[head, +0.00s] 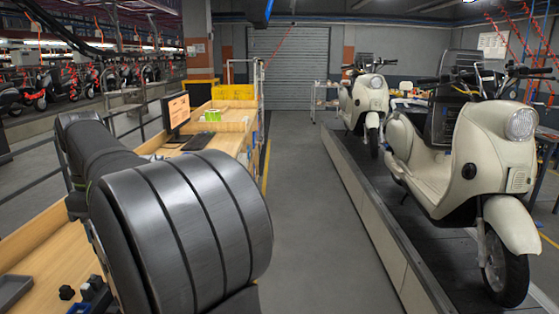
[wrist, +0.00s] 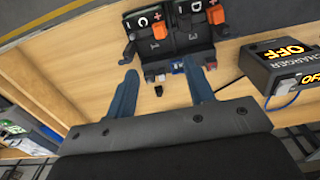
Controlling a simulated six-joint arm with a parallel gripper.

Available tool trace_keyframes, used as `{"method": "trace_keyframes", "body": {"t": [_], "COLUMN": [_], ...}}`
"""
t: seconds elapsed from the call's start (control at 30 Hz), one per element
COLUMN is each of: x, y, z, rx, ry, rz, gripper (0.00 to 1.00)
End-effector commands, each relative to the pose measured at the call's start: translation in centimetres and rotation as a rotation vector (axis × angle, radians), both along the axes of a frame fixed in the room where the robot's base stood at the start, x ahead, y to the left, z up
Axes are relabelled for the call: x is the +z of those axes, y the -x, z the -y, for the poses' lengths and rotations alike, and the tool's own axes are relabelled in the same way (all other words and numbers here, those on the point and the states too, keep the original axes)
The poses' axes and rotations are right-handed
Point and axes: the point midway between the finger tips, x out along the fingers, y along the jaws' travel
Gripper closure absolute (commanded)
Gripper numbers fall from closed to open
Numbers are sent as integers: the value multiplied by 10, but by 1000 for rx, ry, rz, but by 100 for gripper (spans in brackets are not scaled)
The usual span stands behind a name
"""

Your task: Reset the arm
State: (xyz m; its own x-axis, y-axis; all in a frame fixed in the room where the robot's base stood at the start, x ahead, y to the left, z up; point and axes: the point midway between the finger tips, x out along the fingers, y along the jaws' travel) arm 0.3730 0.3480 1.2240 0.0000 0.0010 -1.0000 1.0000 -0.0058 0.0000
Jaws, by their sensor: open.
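My gripper (wrist: 163,78) shows in the wrist view, with its two blue fingers spread apart and nothing between them. It is over a wooden bench top (wrist: 90,75). Beyond the fingertips is a black double holder (wrist: 178,50) with two dark units marked with white symbols and orange parts. I cannot tell whether a fingertip touches the holder. In the head view my arm fills the lower left and middle, and the gripper is hidden.
A charger box (wrist: 285,65) reading "OFF" sits right of the holder. In the head view, a monitor (head: 179,110) stands on the bench (head: 40,240). Cream scooters (head: 495,160) stand on the conveyor (head: 375,215) at right. The grey floor (head: 300,200) between is clear.

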Motion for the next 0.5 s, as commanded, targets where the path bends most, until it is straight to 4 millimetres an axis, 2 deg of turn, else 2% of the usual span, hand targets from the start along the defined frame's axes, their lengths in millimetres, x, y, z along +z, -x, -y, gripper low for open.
{"method": "trace_keyframes", "body": {"t": [0.5], "x": [-103], "y": [1], "z": [0], "rx": [0], "ry": [3], "rz": [-3], "gripper": [51]}}
